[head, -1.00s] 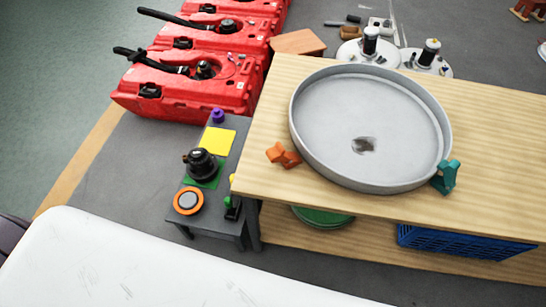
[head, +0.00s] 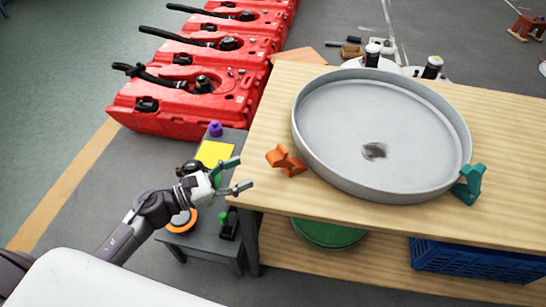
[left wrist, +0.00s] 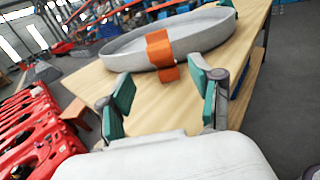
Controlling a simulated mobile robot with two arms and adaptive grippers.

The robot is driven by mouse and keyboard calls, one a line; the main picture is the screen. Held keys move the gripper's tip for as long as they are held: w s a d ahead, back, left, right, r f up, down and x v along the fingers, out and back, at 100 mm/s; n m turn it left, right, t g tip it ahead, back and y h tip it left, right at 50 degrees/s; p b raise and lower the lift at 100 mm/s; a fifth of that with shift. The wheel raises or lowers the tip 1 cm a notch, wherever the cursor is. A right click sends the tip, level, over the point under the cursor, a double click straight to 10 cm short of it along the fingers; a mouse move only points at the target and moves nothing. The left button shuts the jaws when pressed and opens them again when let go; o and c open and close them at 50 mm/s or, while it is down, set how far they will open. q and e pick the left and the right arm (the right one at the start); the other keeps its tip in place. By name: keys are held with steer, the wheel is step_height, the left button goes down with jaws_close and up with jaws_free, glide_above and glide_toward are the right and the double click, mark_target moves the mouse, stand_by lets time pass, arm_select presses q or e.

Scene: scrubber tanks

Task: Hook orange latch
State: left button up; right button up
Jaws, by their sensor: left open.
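The orange latch (head: 285,161) is at the left side of the round grey pan (head: 375,192) on the wooden table. In the left wrist view the orange latch (left wrist: 160,53) stands in front of the pan's wall, seen beyond and between my fingertips. My left gripper (head: 235,175) is open and empty, with teal finger pads, left of the latch and apart from it, near the table's left edge. It also shows in the left wrist view (left wrist: 161,95). A teal latch (head: 469,184) sits at the pan's right side. My right gripper is not in view.
The wooden table (head: 500,215) has bare top around the pan. A small grey stand (head: 203,240) with buttons and a yellow pad (head: 215,153) is left of it. Red tanks (head: 185,95) stand behind. A blue crate (head: 465,260) and green disc (head: 327,233) are below the tabletop.

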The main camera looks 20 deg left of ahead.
mark_target(268, 161)
arm_select(q)
steer(key=p+x, duration=0.2)
steer(key=x, duration=0.7)
steer(key=shift+w+d, duration=0.2)
steer(key=shift+w, duration=0.05)
steer(key=shift+c, duration=0.3)
jaws_close()
